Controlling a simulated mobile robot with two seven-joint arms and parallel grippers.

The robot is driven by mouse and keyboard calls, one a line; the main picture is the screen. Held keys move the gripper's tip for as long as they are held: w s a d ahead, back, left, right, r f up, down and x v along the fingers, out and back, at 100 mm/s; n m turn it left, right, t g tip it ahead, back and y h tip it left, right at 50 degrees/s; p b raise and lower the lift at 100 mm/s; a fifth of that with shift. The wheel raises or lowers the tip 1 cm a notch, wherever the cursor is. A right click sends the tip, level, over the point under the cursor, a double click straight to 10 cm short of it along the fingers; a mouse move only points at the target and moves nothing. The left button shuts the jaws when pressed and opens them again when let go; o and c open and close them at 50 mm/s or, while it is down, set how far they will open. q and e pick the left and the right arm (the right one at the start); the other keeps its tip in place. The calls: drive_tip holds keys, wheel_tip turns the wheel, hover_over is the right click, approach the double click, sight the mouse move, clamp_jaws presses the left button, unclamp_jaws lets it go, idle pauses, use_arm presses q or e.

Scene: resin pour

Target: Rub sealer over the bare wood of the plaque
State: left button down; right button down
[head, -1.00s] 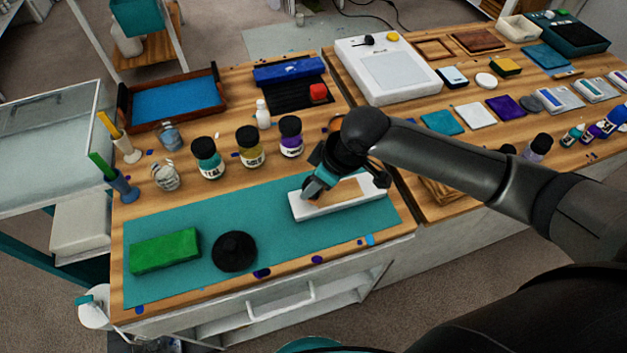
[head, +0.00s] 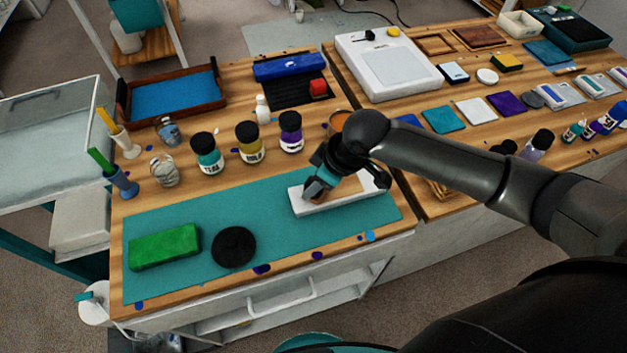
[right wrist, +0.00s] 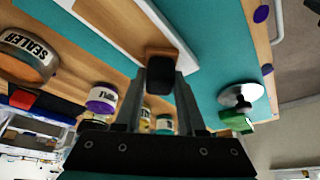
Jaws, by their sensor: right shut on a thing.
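The plaque (head: 297,202) is a pale white-edged slab with bare brown wood inside, lying on the teal mat (head: 185,220). It also shows in the right wrist view (right wrist: 180,45). My right gripper (head: 316,186) is low over the plaque's left part. It is shut on a small dark pad (right wrist: 160,76) with a brown end. Whether the pad touches the wood cannot be told. The tin labelled SEALER (right wrist: 27,57) stands behind, partly hidden by my arm in the head view (head: 338,121). My left gripper is not in view.
A green block (head: 165,247) and a black round object (head: 234,247) lie on the mat to the left. Several pigment jars (head: 250,143) stand behind the mat. A blue-lined tray (head: 172,95) is at the back left. The mat's middle is free.

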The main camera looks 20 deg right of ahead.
drive_tip(key=shift+d+r+p, duration=0.1)
drive_tip(key=shift+d+p, duration=0.3)
drive_tip(key=shift+d, duration=0.5)
drive_tip(key=shift+d+p, duration=0.65)
drive_tip(key=shift+d, duration=1.2)
drive_tip(key=shift+d+f+p, duration=0.15)
drive_tip(key=shift+d+p, duration=0.1)
drive_tip(key=shift+d, duration=1.25)
drive_tip(key=shift+d+f+p, duration=0.1)
drive_tip(key=shift+d+p, duration=0.15)
drive_tip(key=shift+d, duration=1.2)
